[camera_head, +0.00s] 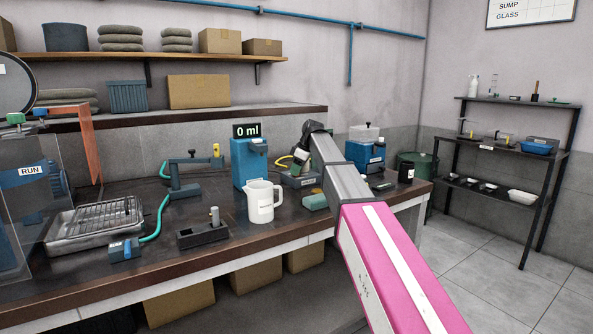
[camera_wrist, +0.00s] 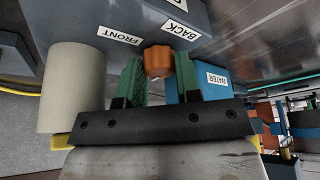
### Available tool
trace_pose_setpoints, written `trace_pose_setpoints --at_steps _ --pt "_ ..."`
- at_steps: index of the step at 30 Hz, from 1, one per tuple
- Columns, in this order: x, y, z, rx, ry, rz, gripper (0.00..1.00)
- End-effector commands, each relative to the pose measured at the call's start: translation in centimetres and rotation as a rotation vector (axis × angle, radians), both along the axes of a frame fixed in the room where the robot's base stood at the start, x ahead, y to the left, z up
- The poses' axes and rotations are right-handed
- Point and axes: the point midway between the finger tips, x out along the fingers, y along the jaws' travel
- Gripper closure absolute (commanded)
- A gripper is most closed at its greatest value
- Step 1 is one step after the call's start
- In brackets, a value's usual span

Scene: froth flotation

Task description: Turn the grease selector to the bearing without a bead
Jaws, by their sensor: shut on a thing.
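The grease selector's orange knob (camera_wrist: 158,58) sits on the underside, as seen in the wrist view, of a blue-grey housing between a FRONT label (camera_wrist: 119,36) and a BACK label (camera_wrist: 180,31). My gripper (camera_wrist: 159,76) has its green fingers on both sides of the knob and is shut on it. In the head view, the grey selector box (camera_head: 300,181) stands on the bench, with my gripper at it, partly hidden by my arm. The knob's pointing direction is hard to read. I cannot make out the bearings or any grease bead.
A white jug (camera_head: 260,203) and a blue unit reading 0 ml (camera_head: 249,163) stand left of my arm. A blue container (camera_head: 366,155) and a dark jar (camera_head: 406,171) stand right. A wire rack tray (camera_head: 95,225) lies at left. A WATER label (camera_wrist: 216,79) shows beside my gripper.

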Motion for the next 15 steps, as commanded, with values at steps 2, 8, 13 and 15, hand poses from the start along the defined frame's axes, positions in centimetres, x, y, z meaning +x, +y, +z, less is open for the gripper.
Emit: trace_pose_setpoints --at_steps 2,8,13,15 --pt "-0.07 0.0 0.01 0.0 0.0 -0.023 0.92" --pt "-0.18 0.02 0.01 0.0 -0.001 -0.134 0.92" --pt "-0.24 0.05 0.03 0.001 -0.002 -0.278 0.92" --pt "-0.27 0.04 0.04 -0.001 -0.002 -0.345 0.92"
